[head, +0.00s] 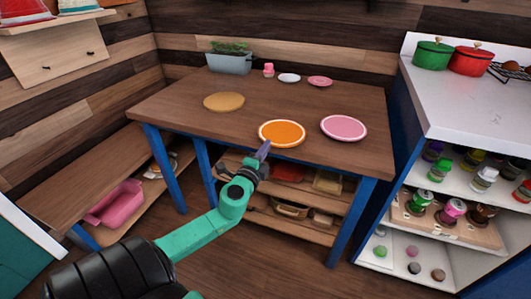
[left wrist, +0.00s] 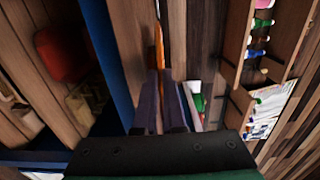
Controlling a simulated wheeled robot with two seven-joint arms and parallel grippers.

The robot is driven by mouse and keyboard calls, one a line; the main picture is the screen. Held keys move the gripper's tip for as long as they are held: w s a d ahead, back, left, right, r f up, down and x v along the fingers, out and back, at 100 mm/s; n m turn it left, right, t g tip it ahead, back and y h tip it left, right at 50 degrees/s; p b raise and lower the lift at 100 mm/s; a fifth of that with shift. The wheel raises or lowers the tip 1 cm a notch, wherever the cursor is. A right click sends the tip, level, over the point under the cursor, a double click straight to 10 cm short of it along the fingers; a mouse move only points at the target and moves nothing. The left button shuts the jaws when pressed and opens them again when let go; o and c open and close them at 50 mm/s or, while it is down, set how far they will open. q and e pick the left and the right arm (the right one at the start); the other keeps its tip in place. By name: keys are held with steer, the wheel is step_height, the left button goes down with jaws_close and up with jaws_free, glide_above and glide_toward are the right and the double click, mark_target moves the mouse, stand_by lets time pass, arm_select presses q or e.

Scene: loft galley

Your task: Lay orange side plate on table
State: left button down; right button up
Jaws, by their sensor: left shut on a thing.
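The orange side plate (head: 282,133) with a pale rim is level at the front edge of the wooden table (head: 180,105). In the left wrist view the plate (left wrist: 159,45) shows edge-on as a thin orange strip. My left gripper (head: 264,150) is shut on its near rim, with purple fingers (left wrist: 159,85) on either side. The plate is over or on the tabletop; I cannot tell whether it touches. My right gripper is not in view.
A pink plate (head: 343,128) lies right of the orange one, and a round tan mat (head: 224,102) lies left. A planter (head: 229,61), a pink cup (head: 268,70) and small saucers stand at the back. A white-topped shelf unit (head: 460,100) stands right. The table's middle is clear.

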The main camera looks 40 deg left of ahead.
arm_select(q)
steer(key=c, duration=1)
jaws_free()
steer(key=shift+r, duration=0.1)
